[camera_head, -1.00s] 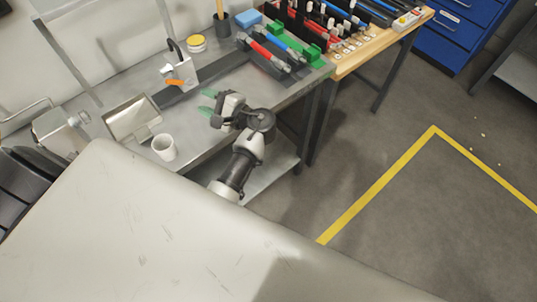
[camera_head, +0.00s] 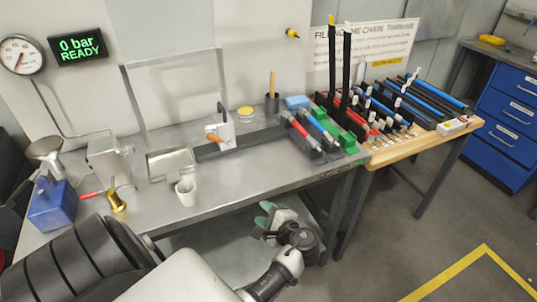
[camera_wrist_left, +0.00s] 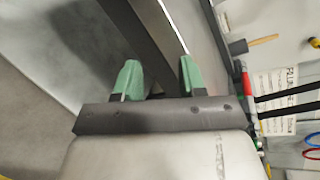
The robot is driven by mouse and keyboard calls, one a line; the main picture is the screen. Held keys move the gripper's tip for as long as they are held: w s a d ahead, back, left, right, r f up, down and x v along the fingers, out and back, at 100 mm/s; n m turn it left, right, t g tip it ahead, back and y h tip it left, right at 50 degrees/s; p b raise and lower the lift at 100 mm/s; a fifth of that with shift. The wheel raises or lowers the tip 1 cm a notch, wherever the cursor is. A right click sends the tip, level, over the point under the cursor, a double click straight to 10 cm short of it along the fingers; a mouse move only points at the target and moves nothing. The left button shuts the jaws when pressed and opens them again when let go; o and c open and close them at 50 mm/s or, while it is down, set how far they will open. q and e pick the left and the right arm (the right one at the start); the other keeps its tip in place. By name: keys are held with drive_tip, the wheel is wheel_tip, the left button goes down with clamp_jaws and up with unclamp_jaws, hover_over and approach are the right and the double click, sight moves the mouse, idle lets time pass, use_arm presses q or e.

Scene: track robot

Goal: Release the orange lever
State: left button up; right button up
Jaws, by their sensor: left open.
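The orange lever (camera_head: 212,138) sits on the left side of a small pale clamp block (camera_head: 224,132) with a dark loop on top, on the grey metal bench. My left gripper (camera_head: 263,213), with green fingertips, is open by the bench's front edge. It is well in front of the lever, to its right in the picture, and apart from it. In the left wrist view its fingertips (camera_wrist_left: 160,76) are spread with nothing held between them. The lever does not show in that view. My right gripper is not in view.
Red and blue cylinders (camera_head: 310,131) in green holders lie to the right.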

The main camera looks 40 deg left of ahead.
use_arm(q)
drive_tip(key=shift+s+d+f+h+b, duration=0.1)
drive_tip(key=shift+d+f+h+b, duration=0.1)
drive_tip(key=shift+f, duration=0.45)
drive_tip(key=shift+s+d+f+h+b, duration=0.1)
drive_tip(key=shift+f+h, duration=0.1)
drive_tip(key=shift+f, duration=0.45)
